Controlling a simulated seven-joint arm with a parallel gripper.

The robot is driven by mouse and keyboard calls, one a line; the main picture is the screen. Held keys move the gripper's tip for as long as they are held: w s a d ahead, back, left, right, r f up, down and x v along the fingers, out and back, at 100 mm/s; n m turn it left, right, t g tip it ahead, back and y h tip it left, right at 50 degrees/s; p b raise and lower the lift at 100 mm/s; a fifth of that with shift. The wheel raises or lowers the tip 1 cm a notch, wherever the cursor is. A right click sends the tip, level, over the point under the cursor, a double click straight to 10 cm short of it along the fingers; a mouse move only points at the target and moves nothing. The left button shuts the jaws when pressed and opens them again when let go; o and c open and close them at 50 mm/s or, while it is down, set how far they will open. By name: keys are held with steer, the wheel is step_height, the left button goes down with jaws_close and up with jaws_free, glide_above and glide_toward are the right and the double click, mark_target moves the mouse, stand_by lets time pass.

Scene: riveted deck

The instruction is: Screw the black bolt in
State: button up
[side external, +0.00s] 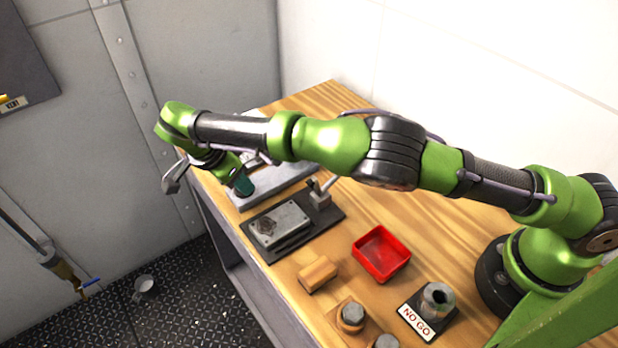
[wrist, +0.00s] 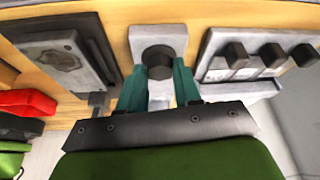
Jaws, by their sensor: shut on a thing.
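The black bolt (wrist: 158,59) shows its dark round head in the wrist view, upright over a light grey block (wrist: 160,35). The teal fingers of my gripper (wrist: 160,74) stand on either side of the head and are shut on it. How deep the bolt sits, and its thread, are hidden below the head. In the side external view my gripper (side external: 243,186) points down over a grey plate (side external: 272,190) near the table's far end; the bolt cannot be made out there.
Beside the work lies a dark mat with a metal plate (side external: 279,223). Nearer are a red tray (side external: 369,262), a wooden block (side external: 318,273) and a NO GO stand (side external: 420,319). In the wrist view, a panel with several dark blocks (wrist: 238,66) stands close right.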

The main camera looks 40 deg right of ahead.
steer(key=shift+w+d+r+m+g, duration=0.15)
steer(key=shift+m+g, duration=0.1)
steer(key=shift+m, duration=0.5)
steer(key=shift+w+a+r+m+g, duration=0.1)
steer(key=shift+m+g, duration=0.15)
steer(key=shift+m, duration=0.5)
steer(key=o, duration=1)
steer(key=shift+s, duration=0.1)
steer(key=shift+o, duration=0.2)
steer(key=shift+f, duration=0.1)
